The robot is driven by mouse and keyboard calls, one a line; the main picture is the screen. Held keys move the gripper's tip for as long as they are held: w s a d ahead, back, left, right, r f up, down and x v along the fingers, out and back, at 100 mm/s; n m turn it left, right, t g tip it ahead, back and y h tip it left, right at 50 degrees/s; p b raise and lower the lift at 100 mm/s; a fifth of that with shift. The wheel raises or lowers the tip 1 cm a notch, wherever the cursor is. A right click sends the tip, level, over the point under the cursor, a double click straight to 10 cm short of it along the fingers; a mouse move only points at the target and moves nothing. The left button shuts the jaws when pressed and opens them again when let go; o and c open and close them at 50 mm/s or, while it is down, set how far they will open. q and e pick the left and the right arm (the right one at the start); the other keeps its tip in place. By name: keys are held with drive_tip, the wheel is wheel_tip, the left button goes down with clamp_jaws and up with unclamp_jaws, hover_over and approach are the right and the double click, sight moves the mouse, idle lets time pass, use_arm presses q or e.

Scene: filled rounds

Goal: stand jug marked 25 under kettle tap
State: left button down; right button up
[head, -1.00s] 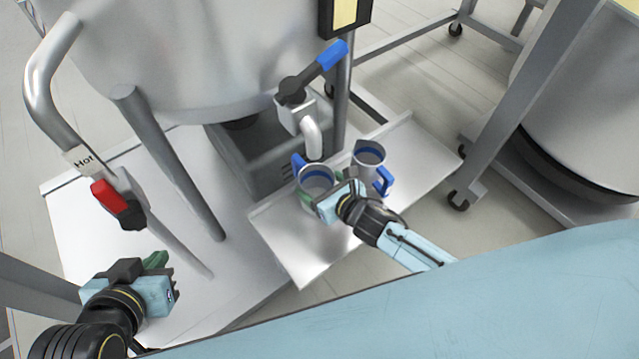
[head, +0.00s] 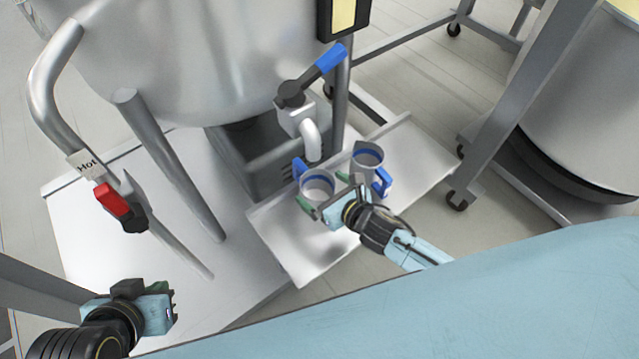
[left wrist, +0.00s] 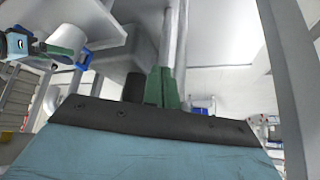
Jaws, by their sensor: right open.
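No number is legible on either jug. My right gripper (head: 335,200) is open at the near side of the left jug; I cannot tell whether it touches. My left gripper (head: 160,296) is low at left, away from the jugs; its green fingers (left wrist: 161,88) are together and empty.
The steel shelf (head: 300,262) has bare room at its near left. A red-handled pipe marked Hot (head: 85,165) and a kettle leg (head: 170,165) stand at left. The tap has a blue lever (head: 330,58). Another vessel (head: 590,110) stands at right.

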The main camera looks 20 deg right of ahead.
use_arm(q)
drive_tip(key=s+a+f+g+y+p, duration=0.1)
drive_tip(key=s+a+f+g+p, duration=0.2)
drive_tip(key=f, duration=0.3)
drive_tip(key=shift+s+f+g, duration=0.4)
drive_tip(key=shift+s, duration=0.15)
use_arm(e)
drive_tip(key=s+d+r+n+g+h, duration=0.1)
drive_tip(key=s+d+n+g, duration=0.2)
drive_tip(key=s+n, duration=0.4)
drive_tip(key=s+d+r+n+g+h, duration=0.2)
drive_tip(key=s+n, duration=0.5)
drive_tip(key=n, duration=0.8)
drive_tip(key=s+d+r+n+g+h, duration=0.1)
drive_tip(key=s+d+r+n+g, duration=0.1)
drive_tip(key=s+n, duration=0.5)
drive_tip(key=d+n+g, duration=0.1)
drive_tip(key=n+g, duration=0.1)
drive_tip(key=n, duration=0.3)
drive_tip(key=shift+s+d+r+g+h, duration=0.2)
drive_tip(key=shift+d+g+h, duration=0.1)
drive_tip(key=shift+h, duration=0.1)
